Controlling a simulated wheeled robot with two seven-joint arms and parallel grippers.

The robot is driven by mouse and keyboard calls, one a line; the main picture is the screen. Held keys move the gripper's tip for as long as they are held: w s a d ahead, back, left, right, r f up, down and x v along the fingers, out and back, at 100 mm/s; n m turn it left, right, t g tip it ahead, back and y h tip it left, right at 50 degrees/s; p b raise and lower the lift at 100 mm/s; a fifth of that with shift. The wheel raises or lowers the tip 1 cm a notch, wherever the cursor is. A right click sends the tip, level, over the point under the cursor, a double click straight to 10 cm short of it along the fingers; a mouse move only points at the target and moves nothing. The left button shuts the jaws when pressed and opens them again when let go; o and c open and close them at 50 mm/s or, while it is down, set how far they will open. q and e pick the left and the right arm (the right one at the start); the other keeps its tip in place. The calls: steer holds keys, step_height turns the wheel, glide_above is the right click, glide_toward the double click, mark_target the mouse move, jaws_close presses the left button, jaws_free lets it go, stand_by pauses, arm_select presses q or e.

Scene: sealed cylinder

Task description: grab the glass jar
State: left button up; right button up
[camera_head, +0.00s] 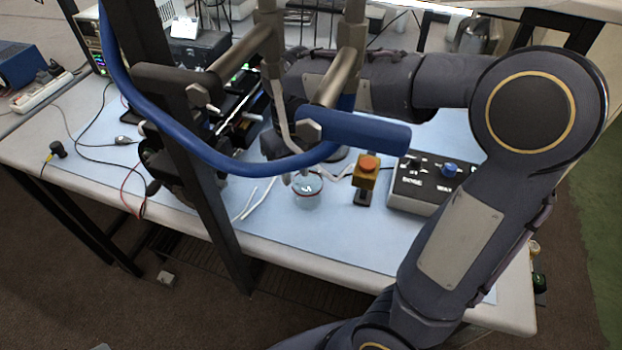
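The glass jar (308,190), small, round and clear with a bluish tint, stands on the light blue mat near the table's front edge. My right arm comes in from the right and reaches over the table. My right gripper (303,174) is just above the jar, at or very near its top. My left gripper is not in view.
A yellow block with an orange button (367,170) and a grey control box (430,183) stand right of the jar. White strips (256,200) lie to its left. A dark upright post (205,200) and the blue tube (215,163) cross the foreground.

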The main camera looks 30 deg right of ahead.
mark_target(296, 203)
steer(key=f, duration=0.7)
steer(key=shift+w+f, duration=0.25)
steer(key=shift+f, duration=0.15)
jaws_close()
